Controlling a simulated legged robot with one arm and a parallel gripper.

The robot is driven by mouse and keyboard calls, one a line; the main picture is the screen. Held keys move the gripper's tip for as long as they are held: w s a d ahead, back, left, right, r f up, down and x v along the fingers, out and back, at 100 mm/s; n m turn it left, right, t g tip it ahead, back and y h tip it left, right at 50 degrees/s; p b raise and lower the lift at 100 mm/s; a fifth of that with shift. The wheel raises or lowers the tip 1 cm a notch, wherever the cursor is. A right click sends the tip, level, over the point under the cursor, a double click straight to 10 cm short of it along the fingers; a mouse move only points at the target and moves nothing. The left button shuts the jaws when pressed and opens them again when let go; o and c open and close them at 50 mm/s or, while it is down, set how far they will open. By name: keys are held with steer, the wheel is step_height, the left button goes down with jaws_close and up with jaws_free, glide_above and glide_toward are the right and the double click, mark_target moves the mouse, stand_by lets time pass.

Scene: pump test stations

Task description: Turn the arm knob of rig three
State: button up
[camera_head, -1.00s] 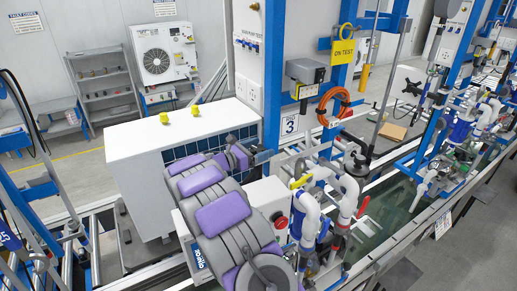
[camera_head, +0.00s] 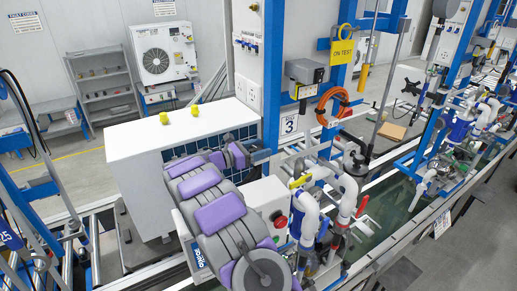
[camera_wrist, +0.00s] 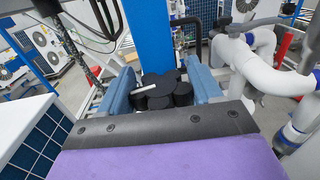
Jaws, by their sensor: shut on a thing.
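The arm knob (camera_wrist: 160,92) is a black lobed knob with a white pointer mark on its left part, in the middle of the wrist view. My gripper (camera_wrist: 161,80) has its blue-grey fingers on either side of the knob and is shut on it. In the head view my gripper (camera_head: 262,156) is small at the end of my purple-padded arm, and I cannot make out the knob there. Rig three carries a sign with a 3 (camera_head: 289,125) on its blue frame, just right of my gripper.
White pipes (camera_head: 348,195) with a yellow lever stand close on the right. A white box with a red button (camera_head: 280,221) is beside my arm. A white unit (camera_head: 140,150) with two yellow caps stands to the left. An orange hose coil (camera_head: 333,107) hangs behind.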

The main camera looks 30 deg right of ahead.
steer(key=shift+w+r, duration=0.1)
stand_by(0.3)
steer(key=o, duration=1)
steer(key=shift+w+a, duration=0.1)
steer(key=shift+c, duration=0.2)
steer(key=shift+a, duration=0.1)
steer(key=w+a+b, duration=0.2)
steer(key=a+b, duration=0.1)
steer(key=a, duration=1.4)
steer(key=shift+a, duration=0.15)
